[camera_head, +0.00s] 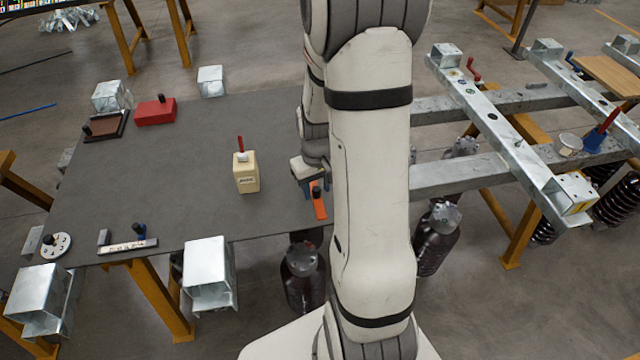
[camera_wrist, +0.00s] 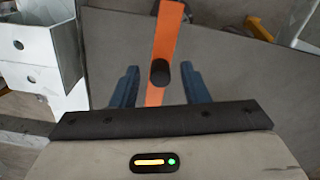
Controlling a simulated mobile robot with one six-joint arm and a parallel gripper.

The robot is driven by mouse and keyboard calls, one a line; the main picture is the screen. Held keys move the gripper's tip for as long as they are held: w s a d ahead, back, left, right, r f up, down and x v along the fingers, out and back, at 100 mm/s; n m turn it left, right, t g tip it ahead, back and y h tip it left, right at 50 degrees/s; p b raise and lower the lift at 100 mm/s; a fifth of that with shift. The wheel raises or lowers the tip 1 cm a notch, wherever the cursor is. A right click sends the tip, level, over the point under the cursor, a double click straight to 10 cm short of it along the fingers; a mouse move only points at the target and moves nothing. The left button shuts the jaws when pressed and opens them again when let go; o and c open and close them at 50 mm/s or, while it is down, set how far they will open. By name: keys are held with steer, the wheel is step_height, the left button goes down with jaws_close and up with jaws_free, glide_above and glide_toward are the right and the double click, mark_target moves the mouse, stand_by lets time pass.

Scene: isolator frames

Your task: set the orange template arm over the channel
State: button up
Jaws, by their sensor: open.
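The orange template arm (camera_head: 319,205) lies on the grey mat near its right edge, partly hidden by my arm in the head view. In the wrist view the orange template arm (camera_wrist: 166,40) runs away from me, with a black knob (camera_wrist: 160,73) standing on it. My gripper (camera_wrist: 160,88) is open, with one blue finger on each side of the knob and a gap on both sides. In the head view my gripper (camera_head: 307,185) is just above the template arm. Galvanized channels (camera_head: 500,135) form a frame at the right, partly hidden behind my arm.
A blue cone-shaped tool (camera_head: 597,138) and a round tin (camera_head: 569,144) sit on the frame.

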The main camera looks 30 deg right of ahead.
steer(key=shift+c, duration=0.4)
jaws_close()
